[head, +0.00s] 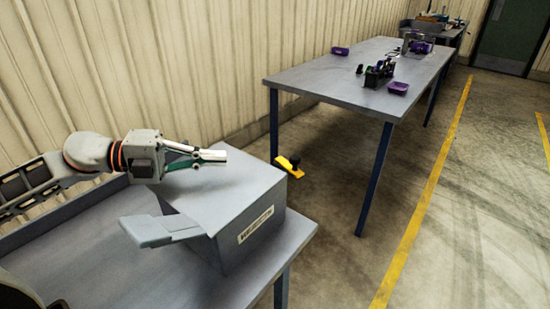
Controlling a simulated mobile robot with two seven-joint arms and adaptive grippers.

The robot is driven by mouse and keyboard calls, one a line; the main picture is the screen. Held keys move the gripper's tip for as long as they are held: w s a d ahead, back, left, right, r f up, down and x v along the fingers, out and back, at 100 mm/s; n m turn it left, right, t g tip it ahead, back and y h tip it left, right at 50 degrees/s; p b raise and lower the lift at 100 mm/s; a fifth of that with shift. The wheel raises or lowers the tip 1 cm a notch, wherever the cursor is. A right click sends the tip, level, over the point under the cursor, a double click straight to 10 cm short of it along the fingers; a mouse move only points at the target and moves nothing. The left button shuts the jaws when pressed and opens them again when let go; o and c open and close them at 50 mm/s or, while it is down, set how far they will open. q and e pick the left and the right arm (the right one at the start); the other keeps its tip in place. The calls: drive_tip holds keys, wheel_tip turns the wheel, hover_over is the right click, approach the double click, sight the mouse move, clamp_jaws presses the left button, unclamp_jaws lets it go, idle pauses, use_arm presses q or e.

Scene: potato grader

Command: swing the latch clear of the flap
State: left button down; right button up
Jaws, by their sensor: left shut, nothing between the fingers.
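A grey box-shaped machine (238,222) with a label on its front stands on the near table. A grey tray-like piece (158,231) juts from its left side; I cannot tell whether this is the flap. A yellow bar with a black knob (288,167), which looks like the latch, sticks out past the box's far right top edge. My left gripper (224,156) is shut and empty above the box top, its fingers pointing right toward the yellow bar, with a clear gap between them. My right gripper is not in view.
The near grey table (110,245) has free room left of the box. A second long table (335,72) stands behind, with purple trays (397,88) and a small dark device (379,73). A ribbed wall (180,60) runs along the left. The floor at right is clear.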

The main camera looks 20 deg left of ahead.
use_arm(q)
drive_tip(key=shift+x, duration=0.75)
drive_tip(key=p+x, duration=0.2)
drive_tip(key=x, duration=0.8)
drive_tip(key=shift+w+d+r, duration=0.15)
drive_tip(key=shift+w, duration=0.1)
drive_tip(key=shift+w+d, duration=0.25)
drive_tip(key=shift+d, duration=0.3)
drive_tip(key=shift+f, duration=0.25)
drive_tip(key=shift+a+p, duration=0.1)
drive_tip(key=shift+p, duration=0.25)
